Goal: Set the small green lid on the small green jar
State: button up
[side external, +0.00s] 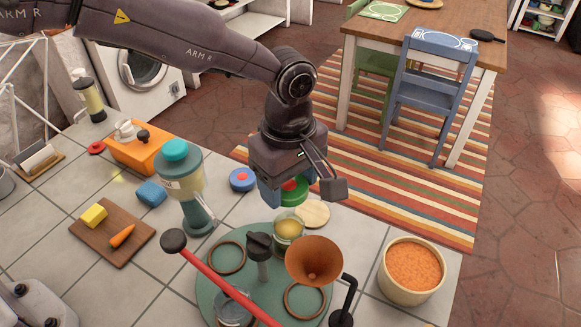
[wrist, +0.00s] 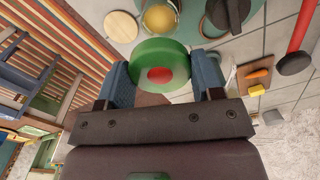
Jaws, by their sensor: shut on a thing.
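My gripper (side external: 300,188) is shut on the green lid (side external: 293,192), a round disc with a red knob. In the wrist view the lid (wrist: 160,58) sits between the two blue finger pads. A small clear jar (side external: 289,228) with yellowish contents stands open on the round green tray (side external: 206,293). The lid is above and apart from the jar, slightly toward its far side. The jar also shows in the wrist view (wrist: 160,18), beyond the lid. I cannot make out green on the jar.
A copper funnel (side external: 314,258), a red-handled bar (side external: 225,285) and a black-topped post (side external: 262,250) crowd the tray. A wooden disc (side external: 312,213) lies beside the jar. A blue lid (side external: 242,179), a tall teal-topped dispenser (side external: 182,180) and an orange-filled pot (side external: 411,270) stand around.

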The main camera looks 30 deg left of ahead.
jog(key=shift+f, duration=3.3)
jog(key=shift+f, duration=0.9)
jog(key=o, duration=1)
jog(key=shift+r, duration=3.5)
